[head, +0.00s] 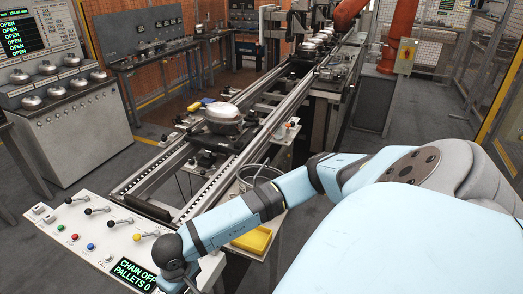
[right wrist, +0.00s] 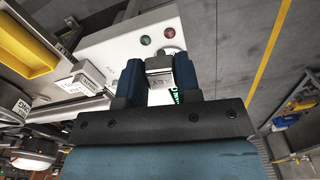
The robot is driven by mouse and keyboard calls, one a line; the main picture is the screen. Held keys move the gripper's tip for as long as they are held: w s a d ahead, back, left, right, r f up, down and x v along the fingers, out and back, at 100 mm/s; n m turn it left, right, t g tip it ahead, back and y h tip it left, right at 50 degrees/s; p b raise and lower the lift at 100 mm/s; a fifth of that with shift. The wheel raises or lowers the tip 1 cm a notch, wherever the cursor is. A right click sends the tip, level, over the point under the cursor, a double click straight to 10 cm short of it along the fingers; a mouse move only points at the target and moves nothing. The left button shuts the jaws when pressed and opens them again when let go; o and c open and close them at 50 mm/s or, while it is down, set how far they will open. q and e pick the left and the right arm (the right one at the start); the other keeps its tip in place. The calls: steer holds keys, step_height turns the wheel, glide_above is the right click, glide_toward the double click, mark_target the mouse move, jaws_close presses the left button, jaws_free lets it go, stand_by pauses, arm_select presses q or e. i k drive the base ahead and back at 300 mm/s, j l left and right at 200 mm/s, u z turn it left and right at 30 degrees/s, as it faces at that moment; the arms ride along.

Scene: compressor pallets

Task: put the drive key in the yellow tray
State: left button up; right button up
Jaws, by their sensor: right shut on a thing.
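The yellow tray (head: 253,240) sits on a small stand to the right of the control panel, partly hidden by my right arm. It also shows in the right wrist view (right wrist: 25,48) at the upper left. I cannot tell whether the key touches the panel. In the head view the gripper is at the bottom, largely hidden by my arm. My left gripper is not in view.
The control panel (head: 75,225) carries several levers, coloured buttons and a display reading CHAIN OFF, PALLETS 0. A conveyor (head: 165,180) with a compressor (head: 222,117) runs behind the panel.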

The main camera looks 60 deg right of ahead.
mark_target(251, 240)
steer(key=k+l, duration=0.1)
steer(key=l, duration=0.35)
steer(key=k+l, duration=0.1)
steer(key=l, duration=0.35)
steer(key=l+u, duration=0.1)
steer(key=l, duration=0.3)
steer(key=k, duration=0.05)
